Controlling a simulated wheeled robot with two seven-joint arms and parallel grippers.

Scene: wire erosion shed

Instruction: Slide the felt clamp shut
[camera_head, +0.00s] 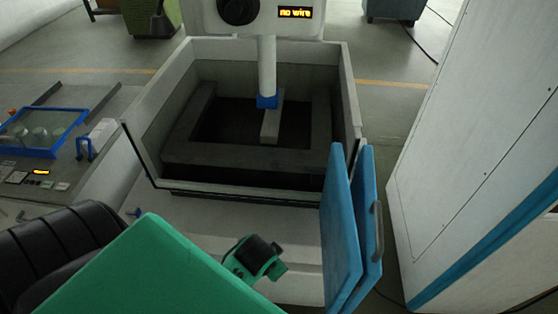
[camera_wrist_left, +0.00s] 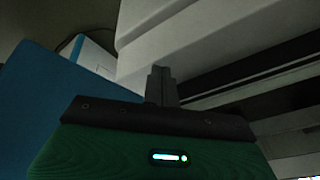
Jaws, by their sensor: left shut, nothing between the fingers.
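My left gripper (camera_wrist_left: 162,78) shows in the left wrist view, its two dark fingers pressed together with nothing between them. In front of it are pale machine surfaces, with a blue panel at the left. In the head view, green and black parts of my left arm fill the bottom left, and the fingertips cannot be made out. I cannot surely pick out the felt clamp in either view. A small blue collar (camera_head: 267,102) sits at the bottom of the pale column (camera_head: 267,66) above the machine's tank. My right gripper is not in view.
The open grey tank (camera_head: 348,95) has a dark inside with a grey frame. Two blue door panels (camera_head: 343,235) stand at its front right. A tall white cabinet (camera_head: 470,130) is at the right. A control desk (camera_head: 50,178) with a blue-framed case (camera_head: 76,127) is at the left. A display (camera_head: 295,13) reads "no wire".

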